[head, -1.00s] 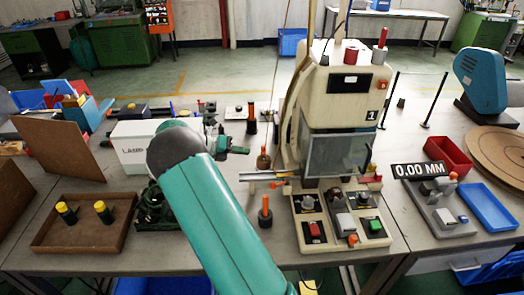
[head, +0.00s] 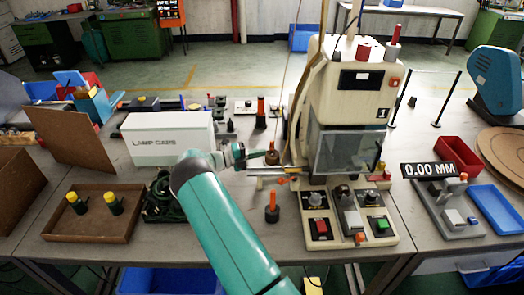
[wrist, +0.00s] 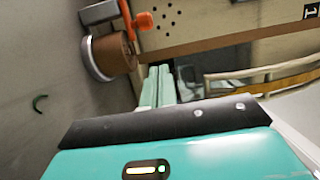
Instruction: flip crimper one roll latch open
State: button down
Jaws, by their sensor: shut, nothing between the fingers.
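Crimper one (head: 352,95) is the beige machine marked 1, with a clear guard (head: 345,152) on its front. My gripper (head: 264,154) is at its left side, fingers shut and empty, pointing right. In the wrist view the pale green fingers (wrist: 155,86) lie together, close to the beige side panel (wrist: 215,28). An orange-ended lever (wrist: 143,21) shows beside a brown cylinder (wrist: 108,53), just beyond and left of the fingertips. I cannot tell for certain which part is the roll latch, or whether the fingers touch anything.
A brown piece (head: 272,157) stands by the fingertips, and an orange-topped post (head: 272,207) stands nearer the front. The LAMP CAPS box (head: 168,140) is left of my arm. Control blocks (head: 350,215) sit before the crimper. Bare table lies between post and blocks.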

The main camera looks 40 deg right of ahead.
aim_at(271, 145)
jog(key=x, duration=0.8)
jog(key=shift+s+d, duration=0.1)
jog(key=w, duration=0.3)
jog(key=shift+w+a, duration=0.2)
jog(key=shift+a, duration=0.05)
jog(key=shift+w, duration=0.25)
jog(key=shift+a, duration=0.1)
jog(key=shift+w+a, duration=0.45)
jog(key=shift+w, duration=0.1)
jog(key=shift+d, duration=0.1)
jog(key=v, duration=0.7)
jog(key=shift+a, duration=0.2)
